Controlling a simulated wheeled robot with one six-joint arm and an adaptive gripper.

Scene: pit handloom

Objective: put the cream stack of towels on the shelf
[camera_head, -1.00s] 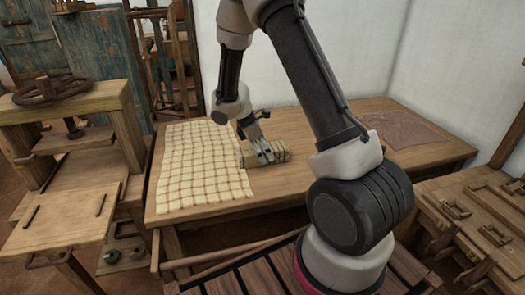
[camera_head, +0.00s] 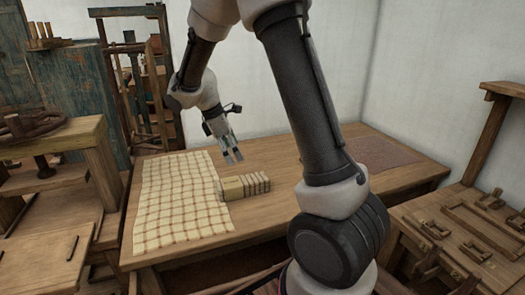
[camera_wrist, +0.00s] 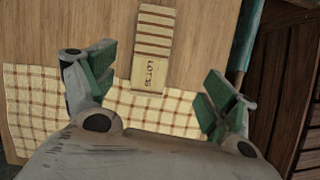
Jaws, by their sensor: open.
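A small cream-tan bundle (camera_head: 245,187) with brown stripes, which looks like the stack of towels, lies on the wooden table (camera_head: 285,180). Its left end is at the right edge of a flat cream checked cloth (camera_head: 180,205). In the wrist view the bundle (camera_wrist: 152,50) shows dark lettering on its near end, between and beyond my fingers. My gripper (camera_head: 234,157) is open and empty, above and just behind the bundle, apart from it. I cannot tell which surface is the shelf.
A reddish-brown mat (camera_head: 380,153) lies at the table's right end. A wooden bench (camera_head: 60,140) with a handwheel stands at left. A wooden frame (camera_head: 450,225) with handles is at right. The table between bundle and mat is partly hidden by my arm.

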